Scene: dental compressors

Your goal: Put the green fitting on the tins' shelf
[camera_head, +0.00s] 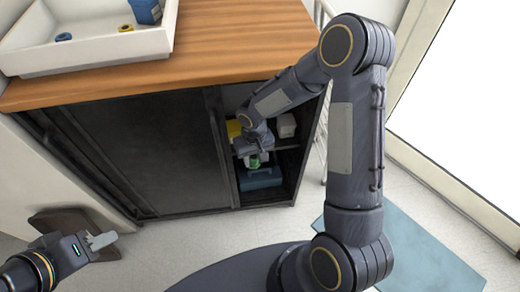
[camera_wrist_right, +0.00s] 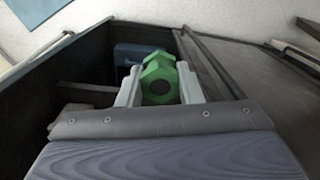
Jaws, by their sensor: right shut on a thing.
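The green fitting (camera_wrist_right: 160,82) sits between the two fingers of my right gripper (camera_wrist_right: 160,88) in the right wrist view. The gripper is shut on it. In the head view the fitting (camera_head: 256,160) shows small below my right wrist, at the open front of the cabinet (camera_head: 217,150). The cabinet shelf (camera_head: 287,142) is partly hidden by my right arm. No tins can be made out for certain. My left gripper (camera_head: 103,240) hangs at the lower left, away from the cabinet, with nothing visible in it; its finger gap is unclear.
A blue case (camera_head: 261,179) stands in the cabinet's lower compartment. A yellow thing (camera_head: 233,129) and a white thing (camera_head: 286,125) are above. A dark sliding door (camera_head: 150,150) covers the left part. A white tray (camera_head: 90,62) sits on the wooden top (camera_head: 230,45).

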